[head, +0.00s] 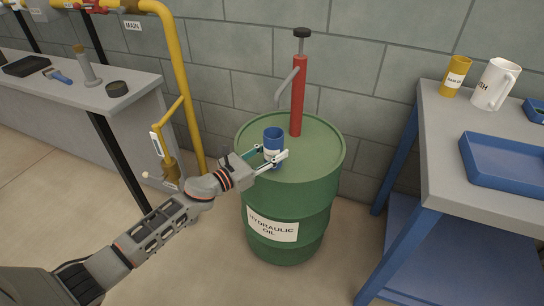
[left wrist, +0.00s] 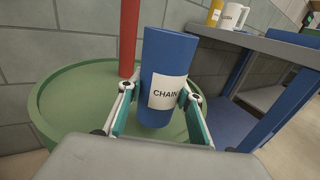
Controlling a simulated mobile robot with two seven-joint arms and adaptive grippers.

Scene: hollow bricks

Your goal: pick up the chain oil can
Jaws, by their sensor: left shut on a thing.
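The chain oil can is a blue cylinder (head: 273,136) with a white label, over the top of the green drum (head: 320,163). In the left wrist view the can (left wrist: 164,60) stands nearly upright, and its label reads "CHAIN". My left gripper (head: 272,155) is shut on the can, one finger on each side. In the left wrist view its fingers (left wrist: 155,108) press the can's lower half. I cannot tell whether the can's base touches the drum lid. My right gripper is not in view.
A red pump (head: 298,96) rises from the drum behind the can. A bench at right holds a yellow can (head: 456,76), a white jug (head: 495,84) and a blue tray (head: 505,163). A yellow pipe (head: 177,70) stands at left beside a grey bench (head: 120,97).

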